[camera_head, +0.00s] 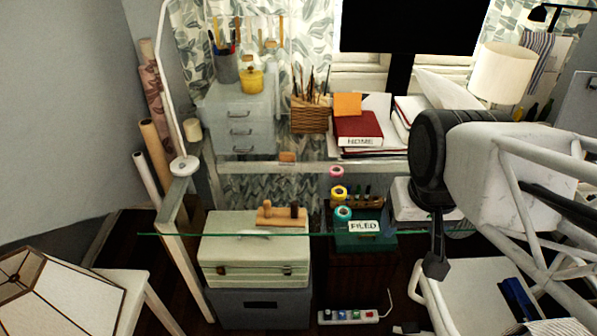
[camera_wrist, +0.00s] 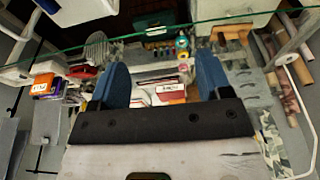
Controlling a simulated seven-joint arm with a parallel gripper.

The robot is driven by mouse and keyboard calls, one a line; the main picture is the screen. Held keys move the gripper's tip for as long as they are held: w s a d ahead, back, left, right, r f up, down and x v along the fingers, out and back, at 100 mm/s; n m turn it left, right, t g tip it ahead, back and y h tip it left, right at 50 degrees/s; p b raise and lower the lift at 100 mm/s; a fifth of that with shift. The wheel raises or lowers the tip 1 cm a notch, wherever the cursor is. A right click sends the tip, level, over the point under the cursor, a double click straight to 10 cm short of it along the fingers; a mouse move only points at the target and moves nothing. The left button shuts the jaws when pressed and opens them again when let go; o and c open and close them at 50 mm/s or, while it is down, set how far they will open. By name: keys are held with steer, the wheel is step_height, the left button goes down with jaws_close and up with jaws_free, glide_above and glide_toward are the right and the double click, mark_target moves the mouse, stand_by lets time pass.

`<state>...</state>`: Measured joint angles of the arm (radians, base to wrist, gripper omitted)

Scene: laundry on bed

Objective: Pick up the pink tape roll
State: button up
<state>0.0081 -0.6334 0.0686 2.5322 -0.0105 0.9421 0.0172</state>
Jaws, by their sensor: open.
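The pink tape roll (camera_head: 337,172) lies on the glass desk top, at the back of a short line of rolls. A yellow tape roll (camera_head: 339,192) and a teal tape roll (camera_head: 343,213) lie in front of it. In the wrist view the pink roll (camera_wrist: 183,67) is small, between my fingers' directions and well beyond them. My gripper (camera_head: 435,264) hangs to the right of the rolls in the head view, apart from them. In the wrist view its two blue fingers (camera_wrist: 161,78) are spread, with nothing held between them.
A white lamp (camera_head: 503,73) and monitor (camera_head: 408,25) stand behind. The glass edge (camera_head: 230,234) runs along the front.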

steer(key=shift+o, duration=0.6)
steer(key=shift+w, duration=0.1)
steer(key=w+a+f+m+g, duration=0.15)
steer(key=w+m, duration=0.45)
steer(key=w, duration=0.8)
steer(key=w+f+m, duration=0.2)
steer(key=w+m, duration=0.3)
steer(key=w, duration=0.9)
steer(key=w+a+f+m+g, duration=0.1)
steer(key=w+a+f+m, duration=0.1)
steer(key=w+f+m, duration=0.9)
steer(key=w+f, duration=0.9)
steer(key=w, duration=0.2)
steer(key=shift+w, duration=0.35)
